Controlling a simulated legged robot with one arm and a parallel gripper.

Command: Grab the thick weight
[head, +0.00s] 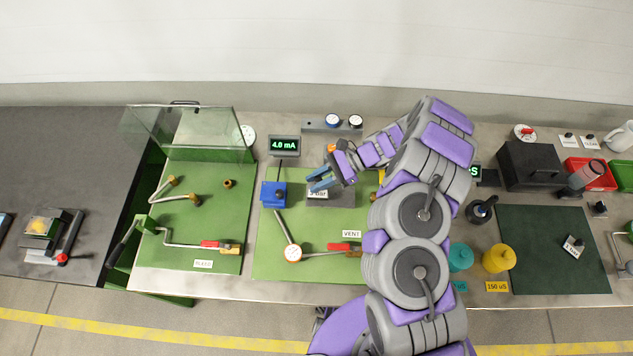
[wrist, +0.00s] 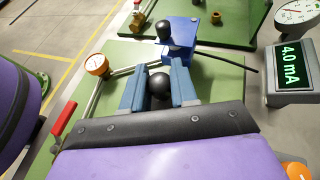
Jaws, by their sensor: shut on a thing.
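A blue box (head: 273,193) with a black knob stands just left of my gripper. A 4.0 mA display (head: 284,146) stands behind. A dial gauge (head: 292,252) on a pipe and a red-handled valve (head: 340,247) lie in front on the green mat (head: 268,268).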

